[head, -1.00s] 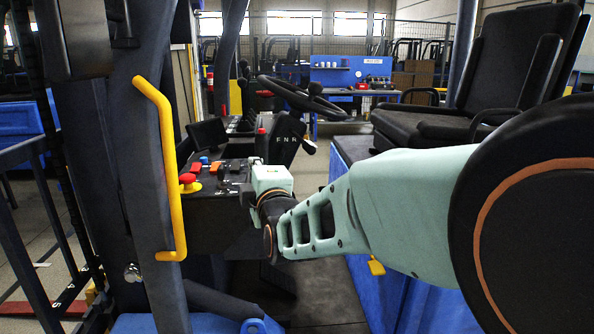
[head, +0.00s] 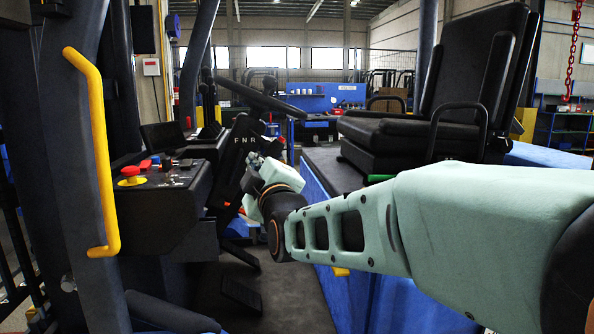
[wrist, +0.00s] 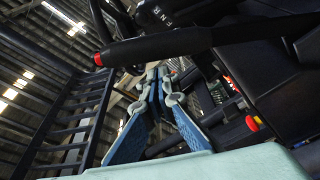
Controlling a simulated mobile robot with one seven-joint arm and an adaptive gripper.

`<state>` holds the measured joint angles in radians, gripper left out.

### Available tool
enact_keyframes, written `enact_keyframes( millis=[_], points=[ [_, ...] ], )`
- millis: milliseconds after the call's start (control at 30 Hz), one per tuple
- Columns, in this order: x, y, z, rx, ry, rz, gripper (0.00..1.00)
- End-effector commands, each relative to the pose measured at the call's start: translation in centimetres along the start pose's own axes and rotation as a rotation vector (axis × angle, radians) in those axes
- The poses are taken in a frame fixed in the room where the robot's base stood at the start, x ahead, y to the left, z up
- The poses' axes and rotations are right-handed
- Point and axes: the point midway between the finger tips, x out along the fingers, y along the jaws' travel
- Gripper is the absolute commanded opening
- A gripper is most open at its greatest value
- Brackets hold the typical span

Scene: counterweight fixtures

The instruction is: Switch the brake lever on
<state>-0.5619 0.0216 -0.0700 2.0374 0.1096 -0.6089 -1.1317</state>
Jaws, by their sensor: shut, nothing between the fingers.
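A black lever (wrist: 160,47) with a red tip crosses the top of the wrist view, close beyond my fingers. It looks like the brake lever, but no label on it can be read. My gripper (wrist: 158,82) is shut and empty, its blue-padded fingers meeting just below the lever. I cannot tell whether they touch it. In the head view my gripper (head: 252,163) is beside the dark column marked F N R (head: 240,150). The lever cannot be made out clearly in that view.
A side panel with a red mushroom button (head: 131,172) on a yellow base stands left of my gripper. A yellow grab handle (head: 100,150) is on the left post. The steering wheel (head: 262,95) is above and behind, the black seat (head: 425,130) to the right.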

Motion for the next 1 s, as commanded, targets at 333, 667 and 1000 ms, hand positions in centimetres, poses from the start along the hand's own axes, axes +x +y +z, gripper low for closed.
enact_keyframes(
  millis=[333,667,1000],
  points=[
    [-0.23,-0.57,0.92,-0.002,0.0,-0.001,0.0],
    [-0.25,-0.52,1.19,-0.002,-0.004,-0.002,0.0],
    [-0.21,-0.41,1.31,-0.002,-0.007,-0.001,0.0]
  ],
)
